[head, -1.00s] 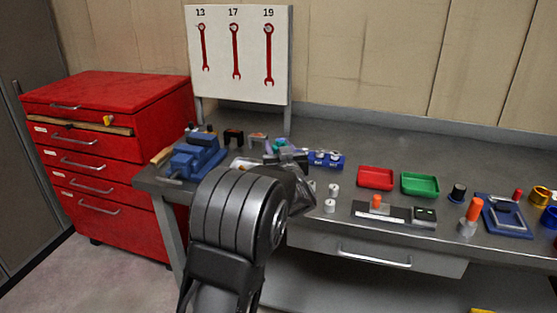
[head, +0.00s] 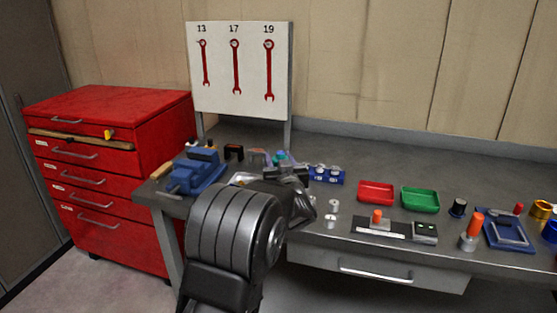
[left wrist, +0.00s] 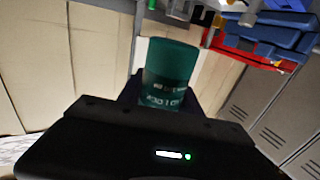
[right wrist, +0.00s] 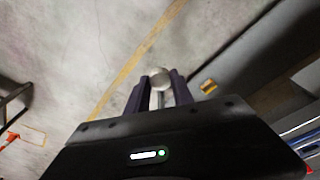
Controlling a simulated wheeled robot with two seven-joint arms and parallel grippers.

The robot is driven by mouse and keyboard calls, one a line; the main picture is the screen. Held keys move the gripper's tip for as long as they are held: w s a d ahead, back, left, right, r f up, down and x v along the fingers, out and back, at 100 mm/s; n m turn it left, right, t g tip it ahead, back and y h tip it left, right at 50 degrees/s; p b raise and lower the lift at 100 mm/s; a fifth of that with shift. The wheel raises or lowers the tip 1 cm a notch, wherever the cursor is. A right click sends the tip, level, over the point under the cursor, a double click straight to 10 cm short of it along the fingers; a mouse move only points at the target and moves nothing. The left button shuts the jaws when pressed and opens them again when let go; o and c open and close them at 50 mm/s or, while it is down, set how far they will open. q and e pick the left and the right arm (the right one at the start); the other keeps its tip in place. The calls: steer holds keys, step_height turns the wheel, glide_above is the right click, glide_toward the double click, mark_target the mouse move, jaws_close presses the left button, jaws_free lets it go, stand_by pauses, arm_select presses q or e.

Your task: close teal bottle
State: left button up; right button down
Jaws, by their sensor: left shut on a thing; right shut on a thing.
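The teal bottle (left wrist: 168,75) fills the space between the fingers of my left gripper (left wrist: 168,95) in the left wrist view, with pale lettering on a darker band. A small teal patch, likely the same bottle, shows beside my left gripper (head: 287,172) at the bench in the head view. My left gripper is shut on it. My right gripper (right wrist: 160,92) is shut on a small round silver-grey thing (right wrist: 160,77) above the floor in the right wrist view. I cannot tell whether this thing is the bottle's cap. My right gripper is outside the head view.
The grey bench (head: 350,155) carries a blue vise (head: 195,172), a blue socket holder (head: 327,175), a red tray (head: 376,193), a green tray (head: 420,200) and small parts. A red drawer cabinet (head: 110,150) stands left. A wrench board (head: 240,70) rises behind.

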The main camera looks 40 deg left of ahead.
arm_select(q)
jaws_close()
stand_by(0.3)
steer(key=shift+d, duration=0.1)
arm_select(e)
steer(key=shift+s, duration=0.1)
